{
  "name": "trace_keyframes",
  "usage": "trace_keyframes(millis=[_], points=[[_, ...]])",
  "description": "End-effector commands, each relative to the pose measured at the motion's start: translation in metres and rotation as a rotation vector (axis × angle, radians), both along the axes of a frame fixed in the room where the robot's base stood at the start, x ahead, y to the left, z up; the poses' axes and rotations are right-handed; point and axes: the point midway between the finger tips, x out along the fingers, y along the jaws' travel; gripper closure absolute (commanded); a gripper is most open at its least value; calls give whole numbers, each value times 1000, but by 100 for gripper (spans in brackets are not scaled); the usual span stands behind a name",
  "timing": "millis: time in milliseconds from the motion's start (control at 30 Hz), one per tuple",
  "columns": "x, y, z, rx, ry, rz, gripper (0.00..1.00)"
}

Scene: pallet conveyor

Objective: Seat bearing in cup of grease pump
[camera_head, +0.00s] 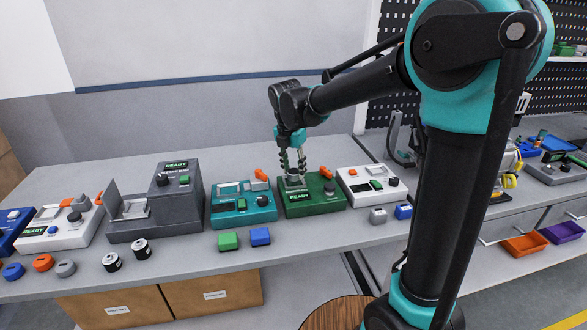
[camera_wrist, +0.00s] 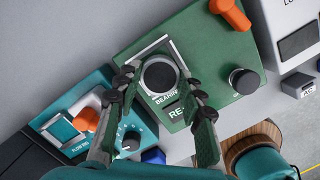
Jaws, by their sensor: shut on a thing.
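The green machine with the BEARING label, which I take as the grease pump (camera_head: 325,205), stands on the bench; it also shows in the wrist view (camera_wrist: 215,50). My gripper (camera_head: 292,172) points down over its left part. In the wrist view my gripper (camera_wrist: 159,84) has its fingers on both sides of a round dark-centred piece with a pale rim, the bearing (camera_wrist: 160,75), and is shut on it. The bearing is over the pale-framed square spot beside the label. The cup is hidden beneath it, and I cannot tell whether the bearing rests in it.
A teal machine (camera_head: 228,207) stands close on the left and a white one (camera_head: 372,186) on the right. An orange lever (camera_wrist: 230,14) and a black knob (camera_wrist: 243,82) rise from the green machine. Green (camera_head: 228,241) and blue (camera_head: 260,236) blocks lie in front.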

Motion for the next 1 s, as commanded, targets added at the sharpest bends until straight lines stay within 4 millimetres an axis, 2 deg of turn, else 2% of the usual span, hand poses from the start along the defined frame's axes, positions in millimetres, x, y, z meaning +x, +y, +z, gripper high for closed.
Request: trace_keyframes(millis=[500, 1000], points=[[0, 0, -10, 0, 0, 0, 92], [0, 0, -11, 0, 0, 0, 92]])
